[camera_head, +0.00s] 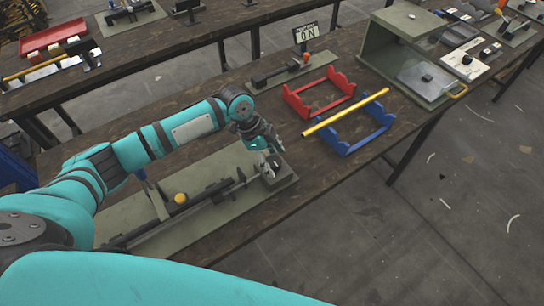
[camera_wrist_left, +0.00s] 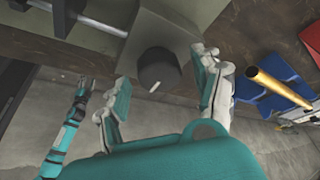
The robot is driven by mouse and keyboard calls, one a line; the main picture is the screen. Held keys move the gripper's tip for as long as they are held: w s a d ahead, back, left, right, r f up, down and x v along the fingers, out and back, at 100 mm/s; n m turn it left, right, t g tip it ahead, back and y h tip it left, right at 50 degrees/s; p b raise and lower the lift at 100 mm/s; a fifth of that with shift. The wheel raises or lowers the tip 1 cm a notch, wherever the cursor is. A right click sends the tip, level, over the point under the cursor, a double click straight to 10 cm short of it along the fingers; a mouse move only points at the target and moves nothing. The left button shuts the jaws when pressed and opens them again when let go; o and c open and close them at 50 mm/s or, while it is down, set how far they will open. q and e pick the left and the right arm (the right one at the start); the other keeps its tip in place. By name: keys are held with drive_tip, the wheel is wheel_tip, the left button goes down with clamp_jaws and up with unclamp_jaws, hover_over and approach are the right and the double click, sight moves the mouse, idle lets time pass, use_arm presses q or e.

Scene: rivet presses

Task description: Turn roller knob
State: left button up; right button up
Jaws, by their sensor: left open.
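The roller knob (camera_wrist_left: 158,68) is a dark round cap with a small white mark, on a grey block (camera_wrist_left: 150,25) in the left wrist view. My left gripper (camera_wrist_left: 163,80) is open, with one finger on each side of the knob and gaps showing. I cannot tell whether the fingertips reach down beside it. In the head view my left gripper (camera_head: 269,164) is at the block at the right end of the roller fixture (camera_head: 282,183), largely hiding the knob. My right gripper (camera_wrist_left: 84,92) shows small at the left of the wrist view; its jaws are unclear.
The fixture has a long bar and a yellow ball (camera_head: 181,198). A red stand (camera_head: 320,98) and a blue stand (camera_head: 350,138) with a yellow bar (camera_head: 346,112) are to the right. An "ON" sign (camera_head: 306,35) stands behind. The table's front edge is close to the block.

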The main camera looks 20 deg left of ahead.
use_arm(q)
drive_tip(key=c, duration=1.2)
drive_tip(key=shift+o, duration=0.2)
use_arm(e)
drive_tip(key=shift+d, duration=0.1)
drive_tip(key=shift+f, duration=0.15)
use_arm(q)
drive_tip(key=m+g+b, duration=0.1)
drive_tip(key=m+b, duration=0.1)
drive_tip(key=m, duration=0.2)
drive_tip(key=shift+w+f+g+b, duration=0.1)
drive_tip(key=shift+g+b, duration=0.3)
drive_tip(key=shift+m+g+y+b, duration=0.25)
drive_tip(key=shift+m+g+b, duration=0.25)
drive_tip(key=shift+m, duration=0.75)
drive_tip(key=shift+m+g+y+b, duration=0.3)
drive_tip(key=shift+m+b, duration=0.4)
drive_tip(key=shift+m, duration=0.55)
use_arm(e)
drive_tip(key=shift+s+f, duration=0.15)
drive_tip(key=shift+f, duration=2.3)
use_arm(q)
drive_tip(key=shift+w, duration=0.1)
